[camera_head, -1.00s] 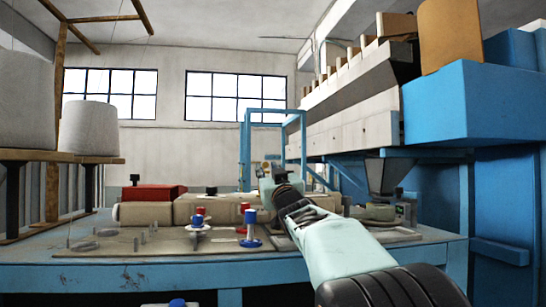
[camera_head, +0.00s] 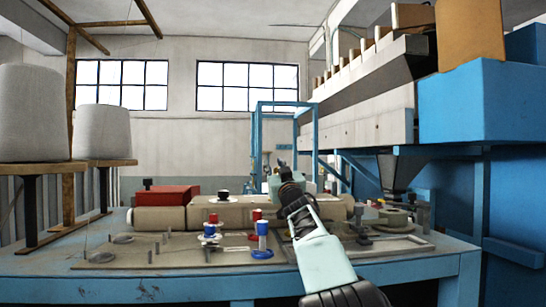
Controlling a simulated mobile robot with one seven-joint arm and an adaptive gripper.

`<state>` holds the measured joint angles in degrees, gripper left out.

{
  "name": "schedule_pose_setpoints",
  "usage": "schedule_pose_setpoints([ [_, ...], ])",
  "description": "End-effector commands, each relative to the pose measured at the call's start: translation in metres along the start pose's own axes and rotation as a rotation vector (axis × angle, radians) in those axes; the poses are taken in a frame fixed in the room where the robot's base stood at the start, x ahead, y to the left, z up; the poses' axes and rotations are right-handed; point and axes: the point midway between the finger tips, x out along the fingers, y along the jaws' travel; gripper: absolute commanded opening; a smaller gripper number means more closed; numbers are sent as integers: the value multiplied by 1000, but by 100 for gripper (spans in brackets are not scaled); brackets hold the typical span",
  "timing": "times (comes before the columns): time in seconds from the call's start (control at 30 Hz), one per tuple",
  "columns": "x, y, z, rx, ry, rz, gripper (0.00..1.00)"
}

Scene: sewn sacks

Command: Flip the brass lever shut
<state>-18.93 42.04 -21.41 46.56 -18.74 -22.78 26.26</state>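I cannot make out a brass lever with certainty; small fittings near the blue frame and on the bench are too small to tell apart. My arm reaches forward from the bottom right over the bench. My gripper (camera_head: 284,172) is at its far end, in front of the beige sewn sacks or rolls (camera_head: 240,211) and the blue frame. I see it from behind, so its fingertips and anything between them are hidden. A dark knob-like part (camera_head: 362,222) stands on the bench right of my arm.
The blue bench (camera_head: 120,288) carries spools with red and blue ends (camera_head: 262,240), thin pegs and a red box (camera_head: 167,195). Large white thread cones (camera_head: 33,113) stand left on a wooden shelf. A blue machine (camera_head: 480,105) overhangs the right side. A blue frame (camera_head: 285,103) stands behind.

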Motion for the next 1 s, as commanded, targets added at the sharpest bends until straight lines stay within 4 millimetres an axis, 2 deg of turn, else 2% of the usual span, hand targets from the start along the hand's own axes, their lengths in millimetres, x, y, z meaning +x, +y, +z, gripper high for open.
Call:
schedule_pose_setpoints([
  [0.03, 7, 1, -3, -2, 0, 0, 24],
  [0.23, 19, 1, -2, -1, 0, 0, 24],
  [0.67, 22, 0, 0, 0, 0, 0, 24],
  [0.87, 22, 0, 0, 0, 0, 0, 2],
  [1.0, 22, 0, 0, 0, 0, 0, 0],
])
